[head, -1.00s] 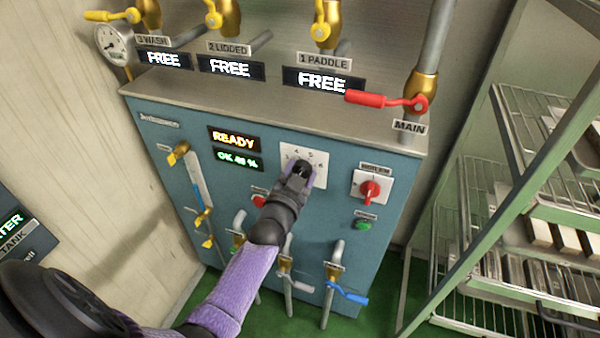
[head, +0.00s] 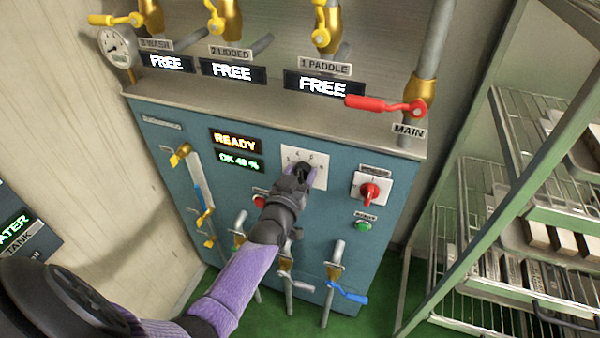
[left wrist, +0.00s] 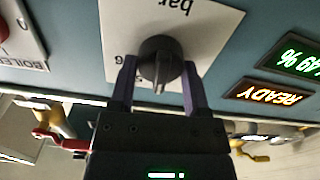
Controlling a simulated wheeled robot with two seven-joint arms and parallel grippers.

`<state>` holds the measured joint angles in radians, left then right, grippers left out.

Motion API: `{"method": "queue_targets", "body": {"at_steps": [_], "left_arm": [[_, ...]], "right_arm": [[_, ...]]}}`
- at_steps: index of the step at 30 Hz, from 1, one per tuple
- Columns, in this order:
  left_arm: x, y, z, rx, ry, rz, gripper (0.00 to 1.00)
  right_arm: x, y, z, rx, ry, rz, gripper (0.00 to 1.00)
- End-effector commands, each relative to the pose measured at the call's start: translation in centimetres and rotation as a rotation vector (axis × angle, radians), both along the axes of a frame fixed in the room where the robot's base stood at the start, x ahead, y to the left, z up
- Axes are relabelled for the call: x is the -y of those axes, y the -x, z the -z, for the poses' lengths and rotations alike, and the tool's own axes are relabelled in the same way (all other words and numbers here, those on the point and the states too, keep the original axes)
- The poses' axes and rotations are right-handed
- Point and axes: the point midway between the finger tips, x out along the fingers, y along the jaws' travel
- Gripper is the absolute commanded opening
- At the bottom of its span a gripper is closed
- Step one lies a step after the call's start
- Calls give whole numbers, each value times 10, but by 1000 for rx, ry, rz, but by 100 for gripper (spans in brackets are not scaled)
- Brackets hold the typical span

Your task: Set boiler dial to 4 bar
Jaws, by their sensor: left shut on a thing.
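The boiler dial has a white scale plate (head: 316,177) with numbers, on the blue boiler front (head: 330,222). In the left wrist view its black knob (left wrist: 160,58) sits in front of the plate, which is marked "bar" and appears upside down. My left gripper (head: 303,172) is shut on the knob; its two purple fingers (left wrist: 159,84) stand on either side of it. The gripper covers the knob and much of the scale in the head view, so I cannot read the setting. My right gripper is not in view.
Left of the dial, displays read READY (head: 235,142) and OK with a percentage. A red switch (head: 369,191) and a green button (head: 362,226) are to its right. A red-handled valve (head: 388,105) is above, and a wire rack (head: 500,230) stands at right.

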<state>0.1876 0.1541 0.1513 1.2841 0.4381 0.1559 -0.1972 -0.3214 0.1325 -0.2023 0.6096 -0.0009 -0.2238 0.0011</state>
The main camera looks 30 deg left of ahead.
Motion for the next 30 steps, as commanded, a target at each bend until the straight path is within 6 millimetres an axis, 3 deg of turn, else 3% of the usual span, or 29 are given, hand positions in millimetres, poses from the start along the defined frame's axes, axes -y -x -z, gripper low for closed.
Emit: {"method": "queue_targets", "body": {"at_steps": [13,30], "left_arm": [[-1,0,0,57,235,0,2],[-2,0,1,68,284,0,2]], "right_arm": [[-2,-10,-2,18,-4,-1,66],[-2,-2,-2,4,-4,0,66]]}}
